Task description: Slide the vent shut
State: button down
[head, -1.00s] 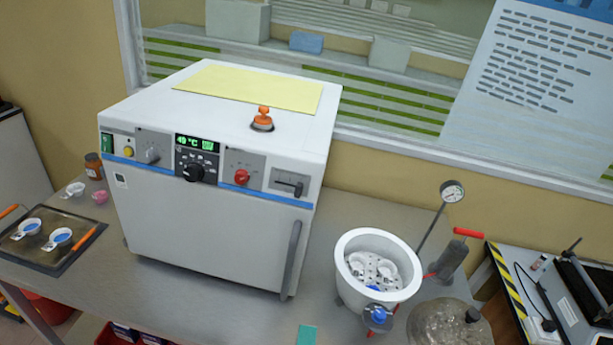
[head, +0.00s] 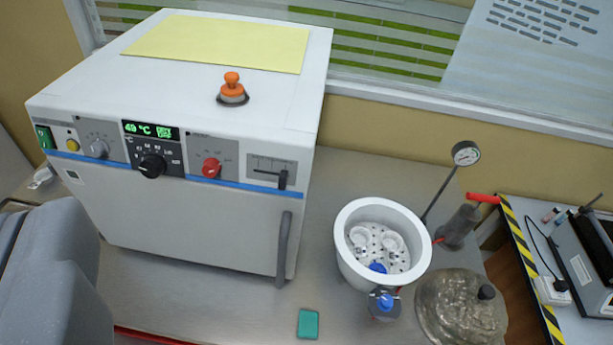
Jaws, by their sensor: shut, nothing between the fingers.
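The white oven (head: 180,235) stands on the bench at the left and centre. A grey slider panel (head: 262,166) is at the right end of its front control strip. The panel's dark slider tab (head: 282,179) sits toward the right part of its slot. An orange-knobbed fitting (head: 232,88) stands upright on the oven top. A large grey part of my arm (head: 45,265) fills the lower left and covers part of the bench. My gripper's fingers are not in view.
A white pot (head: 350,245) holding small cups, a glass lid (head: 460,310), a gauge (head: 466,153) and a teal block (head: 308,323) are to the right of the oven. The oven's vertical door handle (head: 283,250) sticks out below the slider. A yellow sheet (head: 215,42) lies on top.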

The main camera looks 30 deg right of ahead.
jog(key=w+d+f+m+g+y+p, duration=0.15)
jog(key=w+d+f+g+p, duration=0.3)
jog(key=w+d, duration=0.5)
jog(key=w+d+f+m+g, duration=0.2)
jog(key=w+d+f, duration=0.2)
jog(key=d+f, duration=0.35)
jog(key=m+g+p, duration=0.2)
jog(key=p, duration=0.2)
send_near(293, 188)
jog(key=shift+y, duration=0.35)
jog(key=x, duration=0.4)
jog(key=shift+d+f, duration=0.1)
jog(key=shift+d, duration=0.2)
jog(key=shift+w+a, duration=0.4)
jog(key=shift+a, duration=0.15)
